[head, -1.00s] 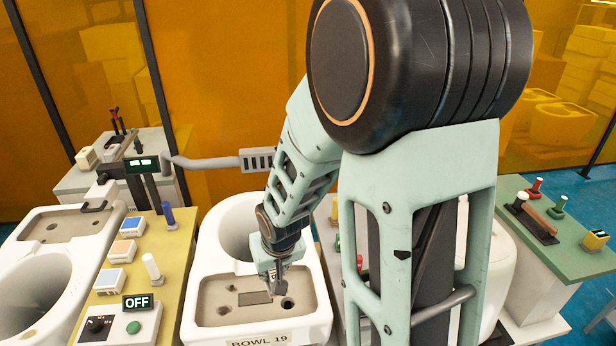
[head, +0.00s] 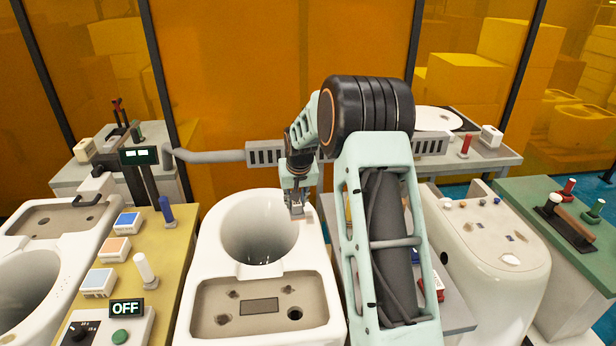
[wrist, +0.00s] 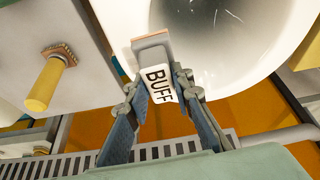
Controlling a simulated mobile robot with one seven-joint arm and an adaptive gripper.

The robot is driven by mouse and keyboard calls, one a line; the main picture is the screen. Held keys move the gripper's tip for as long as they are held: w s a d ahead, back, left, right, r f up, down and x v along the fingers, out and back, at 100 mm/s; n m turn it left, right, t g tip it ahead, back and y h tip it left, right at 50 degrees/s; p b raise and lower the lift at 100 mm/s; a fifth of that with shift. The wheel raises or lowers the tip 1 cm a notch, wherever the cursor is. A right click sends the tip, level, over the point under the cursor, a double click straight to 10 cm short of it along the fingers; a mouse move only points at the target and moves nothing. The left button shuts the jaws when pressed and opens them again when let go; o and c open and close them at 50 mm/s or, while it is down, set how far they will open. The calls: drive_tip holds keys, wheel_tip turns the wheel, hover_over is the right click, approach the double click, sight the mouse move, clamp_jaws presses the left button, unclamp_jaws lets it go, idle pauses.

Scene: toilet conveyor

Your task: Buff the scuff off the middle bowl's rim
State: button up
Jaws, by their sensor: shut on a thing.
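The middle bowl (head: 215,262) is white and stands in the centre of the head view; its inside shows at the top of the wrist view (wrist: 275,30). My gripper (head: 296,207) is over the right side of its rim. In the wrist view my gripper (wrist: 158,90) is shut on a white block marked BUFF (wrist: 160,84). The block's pinkish-brown end pad (wrist: 150,40) is at the rim; I cannot tell whether it touches. Thin pale scratch-like marks show inside the bowl. No scuff on the rim can be made out.
A yellow bench (head: 178,247) with buttons, pegs and an OFF display (head: 126,308) stands left of the bowl. Another white bowl (head: 55,250) is further left. A grey pipe (head: 210,156) runs behind. A yellow peg (wrist: 50,82) stands beside my gripper in the wrist view.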

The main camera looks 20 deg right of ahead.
drive_tip(key=w+d+p, duration=0.1)
drive_tip(key=w+d, duration=0.6)
drive_tip(key=w, duration=0.1)
drive_tip(key=shift+m, duration=0.4)
drive_tip(key=shift+w+a+f+b, duration=0.1)
drive_tip(key=shift+f+b, duration=0.6)
drive_tip(key=shift+f, duration=0.6)
drive_tip(key=shift+a+f+b, duration=0.1)
drive_tip(key=shift+f+b, duration=0.55)
drive_tip(key=shift+f, duration=0.6)
drive_tip(key=shift+f+b, duration=0.7)
drive_tip(key=shift+f, duration=0.3)
